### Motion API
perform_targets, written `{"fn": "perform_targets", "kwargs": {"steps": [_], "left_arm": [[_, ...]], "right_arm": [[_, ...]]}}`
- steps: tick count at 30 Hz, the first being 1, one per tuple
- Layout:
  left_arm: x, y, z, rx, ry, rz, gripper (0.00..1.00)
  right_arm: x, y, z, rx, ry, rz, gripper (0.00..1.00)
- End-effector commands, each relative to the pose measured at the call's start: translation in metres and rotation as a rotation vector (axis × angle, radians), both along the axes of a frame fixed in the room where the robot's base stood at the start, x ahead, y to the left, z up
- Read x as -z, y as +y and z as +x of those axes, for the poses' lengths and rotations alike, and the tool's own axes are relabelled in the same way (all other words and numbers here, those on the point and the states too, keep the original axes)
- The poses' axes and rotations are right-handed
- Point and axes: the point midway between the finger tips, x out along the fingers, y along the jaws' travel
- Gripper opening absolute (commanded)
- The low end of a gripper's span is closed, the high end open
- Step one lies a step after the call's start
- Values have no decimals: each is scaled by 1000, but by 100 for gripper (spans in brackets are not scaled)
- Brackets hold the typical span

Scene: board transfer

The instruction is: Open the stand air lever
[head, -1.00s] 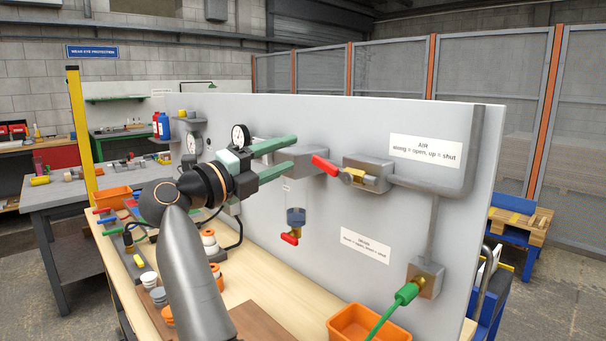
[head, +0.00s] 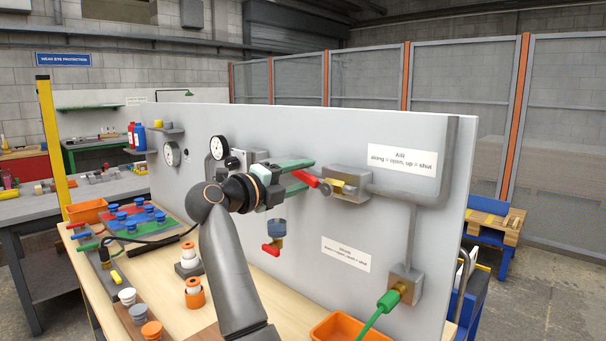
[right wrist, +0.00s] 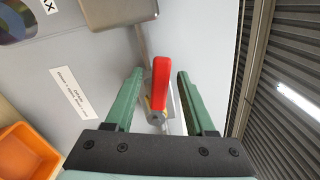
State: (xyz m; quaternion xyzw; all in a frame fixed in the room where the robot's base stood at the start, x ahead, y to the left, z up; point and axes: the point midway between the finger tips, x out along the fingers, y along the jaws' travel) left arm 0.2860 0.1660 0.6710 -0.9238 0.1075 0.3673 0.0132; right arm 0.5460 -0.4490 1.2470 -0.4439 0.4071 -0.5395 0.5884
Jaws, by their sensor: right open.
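The air valve (head: 345,184) is a grey block with a brass part on the upright panel, left of the label reading "AIR along = open, up = shut" (head: 402,160). Its red lever (head: 306,178) points left and slightly up in the head view. My right gripper (head: 309,173) is open, with its green fingertips at the lever. In the right wrist view the red lever (right wrist: 161,84) stands between the two open fingers (right wrist: 160,76), with a gap on each side. The left gripper is not in view.
A green hose (head: 381,309) joins a fitting at lower right. An orange bin (head: 350,328) stands on the bench. Gauges (head: 217,147) sit on the panel left of my arm.

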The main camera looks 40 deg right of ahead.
Motion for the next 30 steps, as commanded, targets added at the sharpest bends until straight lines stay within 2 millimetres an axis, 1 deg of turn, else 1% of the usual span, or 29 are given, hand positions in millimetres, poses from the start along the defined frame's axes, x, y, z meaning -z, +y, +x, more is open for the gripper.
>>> {"fn": "perform_targets", "kwargs": {"steps": [3, 11, 26, 30], "left_arm": [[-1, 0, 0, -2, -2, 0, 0], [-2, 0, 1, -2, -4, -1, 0], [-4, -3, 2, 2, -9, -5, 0], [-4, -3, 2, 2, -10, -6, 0]], "right_arm": [[0, -6, 0, 1, 1, -1, 55], [1, -7, 1, 1, 1, 0, 55], [0, -7, 0, 1, 0, 0, 0], [0, -7, 0, 1, 0, 0, 0]]}}
